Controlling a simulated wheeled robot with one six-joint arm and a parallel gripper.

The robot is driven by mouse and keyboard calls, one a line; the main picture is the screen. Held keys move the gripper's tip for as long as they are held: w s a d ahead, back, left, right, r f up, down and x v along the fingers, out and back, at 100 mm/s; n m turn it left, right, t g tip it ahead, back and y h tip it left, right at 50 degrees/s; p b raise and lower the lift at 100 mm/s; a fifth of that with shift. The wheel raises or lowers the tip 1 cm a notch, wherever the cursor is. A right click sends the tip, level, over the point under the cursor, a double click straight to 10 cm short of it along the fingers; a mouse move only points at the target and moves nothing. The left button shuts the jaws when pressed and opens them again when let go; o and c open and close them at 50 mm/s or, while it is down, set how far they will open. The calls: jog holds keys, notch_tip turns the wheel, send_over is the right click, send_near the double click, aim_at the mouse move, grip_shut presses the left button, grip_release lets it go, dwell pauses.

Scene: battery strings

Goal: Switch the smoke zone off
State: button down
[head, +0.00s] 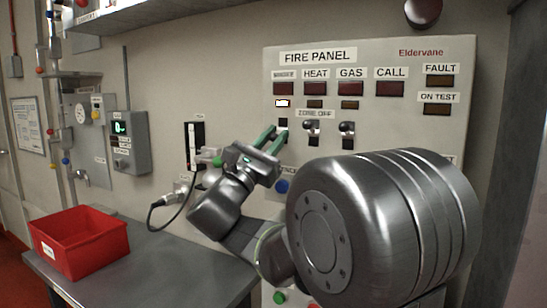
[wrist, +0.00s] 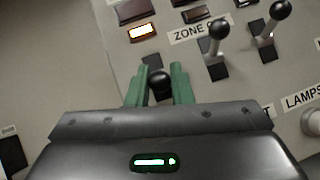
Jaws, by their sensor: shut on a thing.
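The grey fire panel (head: 410,128) hangs on the wall. Its smoke label is at the far left, with a lit amber lamp (head: 282,103) beneath, which also shows in the wrist view (wrist: 142,32). My gripper (head: 270,138) is at the smoke zone switch. In the wrist view its green fingers are closed around the switch's dark knob (wrist: 160,84). A dark slot (wrist: 152,62) shows above that knob, so the lever appears to point down. The heat switch (wrist: 218,32) and gas switch (wrist: 280,12) have their knobs up, slots below. The smoke lever's base is partly hidden.
My arm covers the panel's lower middle. A blue button (head: 282,186) sits close below my gripper. A red bin (head: 80,240) stands on the grey bench (head: 150,262) at left. A cable (head: 172,212) hangs from a wall fitting beside my wrist.

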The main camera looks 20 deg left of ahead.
jog(key=f+m+t+h+b, duration=0.1)
jog(key=b, duration=0.2)
jog(key=shift+w+f, duration=0.15)
jog(key=shift+f, duration=0.05)
jog(key=shift+m+t+h+b, duration=0.3)
jog(key=shift+t+h+b, duration=0.1)
jog(key=shift+h+b, duration=0.4)
jog(key=c, duration=1.4)
grip_release()
jog(key=shift+w, duration=0.1)
jog(key=shift+o, duration=0.2)
jog(key=b+v, duration=0.1)
jog(key=v, duration=1.2)
jog(key=shift+f+b, duration=0.3)
jog(key=shift+f, duration=0.05)
jog(key=shift+r, duration=0.1)
